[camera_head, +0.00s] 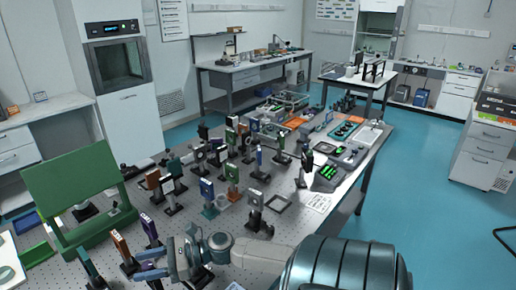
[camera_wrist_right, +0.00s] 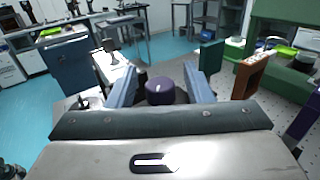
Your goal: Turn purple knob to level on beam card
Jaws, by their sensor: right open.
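The purple knob (camera_wrist_right: 160,90) shows in the right wrist view as a dark round cap with a small light mark on top. My right gripper (camera_wrist_right: 162,86) is open, with one blue-grey finger on each side of the knob and visible gaps between. I cannot tell which of the upright plates is the beam card. My left gripper is not in view.
Several post-mounted optics crowd the perforated table (camera_head: 283,240). An orange-brown mount (camera_wrist_right: 251,75) and a green plate (camera_wrist_right: 211,54) stand close to my right gripper. A big green panel (camera_head: 75,180) stands at the left. Blue floor (camera_head: 435,225) is clear on the right.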

